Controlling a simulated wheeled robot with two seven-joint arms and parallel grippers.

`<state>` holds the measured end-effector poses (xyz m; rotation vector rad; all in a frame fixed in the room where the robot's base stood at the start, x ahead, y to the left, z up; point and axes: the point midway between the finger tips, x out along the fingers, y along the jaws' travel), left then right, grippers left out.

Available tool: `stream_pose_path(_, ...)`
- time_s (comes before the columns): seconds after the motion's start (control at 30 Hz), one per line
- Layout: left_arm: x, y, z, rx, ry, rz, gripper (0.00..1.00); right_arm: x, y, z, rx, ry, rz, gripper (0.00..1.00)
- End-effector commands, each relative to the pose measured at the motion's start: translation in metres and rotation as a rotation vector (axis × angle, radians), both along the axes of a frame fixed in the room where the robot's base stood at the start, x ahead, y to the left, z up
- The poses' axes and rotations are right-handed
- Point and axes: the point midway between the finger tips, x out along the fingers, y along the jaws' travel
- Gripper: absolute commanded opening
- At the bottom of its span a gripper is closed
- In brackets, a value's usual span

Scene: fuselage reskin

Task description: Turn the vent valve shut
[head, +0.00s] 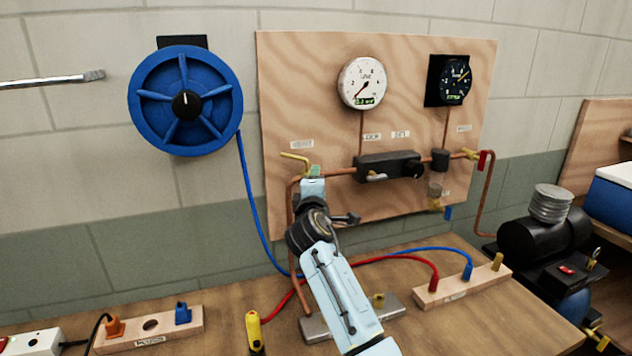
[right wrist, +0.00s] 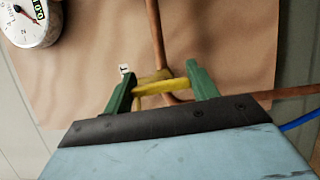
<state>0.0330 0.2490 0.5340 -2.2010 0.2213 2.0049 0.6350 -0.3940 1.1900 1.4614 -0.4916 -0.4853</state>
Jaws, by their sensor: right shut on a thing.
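A yellow valve lever (head: 294,160) sits at the left end of the copper pipe on the wooden board, under a small label too small to read. My right gripper (head: 314,171) is at this lever, its arm rising from the bottom of the head view. In the right wrist view the yellow lever (right wrist: 160,86) spans between the green fingers of my right gripper (right wrist: 160,85), which is shut on it. The valve body behind the lever is partly hidden. My left gripper is not in view.
The board (head: 300,75) carries a white gauge (head: 362,83), a black gauge (head: 455,80) and a black regulator block (head: 388,166). A blue hose reel (head: 185,100) hangs at left. Red and blue hoses run across the bench to a wooden block (head: 462,287). A compressor (head: 545,240) stands right.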

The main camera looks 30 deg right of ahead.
Motion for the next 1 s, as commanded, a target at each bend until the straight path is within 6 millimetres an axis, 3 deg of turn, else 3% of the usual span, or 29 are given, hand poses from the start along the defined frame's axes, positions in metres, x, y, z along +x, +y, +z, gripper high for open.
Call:
stream_pose_path(0.7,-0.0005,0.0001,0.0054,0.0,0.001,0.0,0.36,-0.0001,-0.0001,-0.0013,0.07,-0.015,0.0,0.35)
stream_pose_path(0.73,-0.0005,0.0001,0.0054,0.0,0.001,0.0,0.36,-0.0002,-0.0001,-0.0013,0.07,-0.015,0.0,0.62)
stream_pose_path(0.87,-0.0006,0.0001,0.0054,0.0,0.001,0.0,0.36,-0.0001,-0.0001,-0.0011,0.069,-0.016,0.0,0.79)
stream_pose_path(1.0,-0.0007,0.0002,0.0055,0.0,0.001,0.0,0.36,-0.0001,-0.0001,-0.0008,0.068,-0.016,0.0,0.8)
